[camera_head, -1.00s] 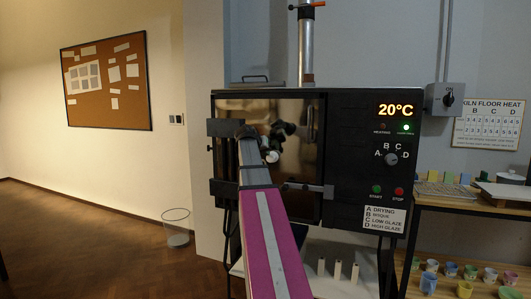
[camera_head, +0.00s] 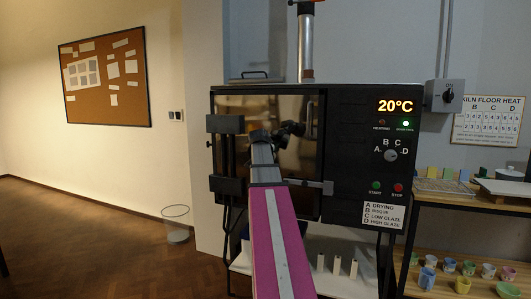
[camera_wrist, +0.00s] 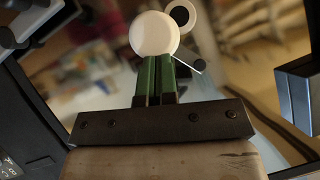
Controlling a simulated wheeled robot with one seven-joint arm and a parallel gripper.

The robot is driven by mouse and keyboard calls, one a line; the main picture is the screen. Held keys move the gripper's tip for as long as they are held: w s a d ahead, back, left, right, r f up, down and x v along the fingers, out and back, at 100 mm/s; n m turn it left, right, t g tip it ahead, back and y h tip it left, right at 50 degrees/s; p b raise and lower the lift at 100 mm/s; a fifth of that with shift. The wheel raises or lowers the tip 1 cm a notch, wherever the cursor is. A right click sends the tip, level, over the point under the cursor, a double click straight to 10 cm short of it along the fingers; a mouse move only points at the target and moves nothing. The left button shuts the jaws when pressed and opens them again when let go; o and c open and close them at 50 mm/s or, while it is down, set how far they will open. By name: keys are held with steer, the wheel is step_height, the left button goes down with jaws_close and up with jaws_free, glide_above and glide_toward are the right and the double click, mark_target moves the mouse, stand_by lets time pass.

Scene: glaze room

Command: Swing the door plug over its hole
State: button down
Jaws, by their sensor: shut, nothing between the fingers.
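The door plug (camera_wrist: 153,33) is a pale round disc on the kiln door in the wrist view. A dark round hole (camera_wrist: 180,15) in a pale ring lies just up and right of it, and the disc leaves the dark centre uncovered. My gripper (camera_wrist: 157,61) has its two green fingers shut together with nothing between them. Their tips lie at the disc's lower edge in the picture; I cannot tell whether they touch it. In the head view my arm stands in front of the glossy kiln door (camera_head: 300,190) and hides the plug and hole.
The kiln's control panel (camera_head: 391,152) with knob and buttons is right of the door. Dark brackets (camera_head: 226,124) stick out at the door's left, and a latch bar (camera_head: 318,186) crosses its right. A shelf of glaze cups (camera_head: 470,268) stands at right. The left floor is open.

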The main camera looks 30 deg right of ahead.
steer(key=shift+w+a+f+m+t+y, duration=0.1)
steer(key=shift+w+f+m+t+y, duration=0.05)
steer(key=shift+f+m+t+y, duration=0.3)
steer(key=shift+r, duration=0.2)
steer(key=shift+r, duration=0.7)
steer(key=s+a+r, duration=0.2)
steer(key=s+r, duration=0.4)
steer(key=s, duration=0.5)
steer(key=shift+a+r, duration=0.25)
steer(key=shift+r, duration=0.1)
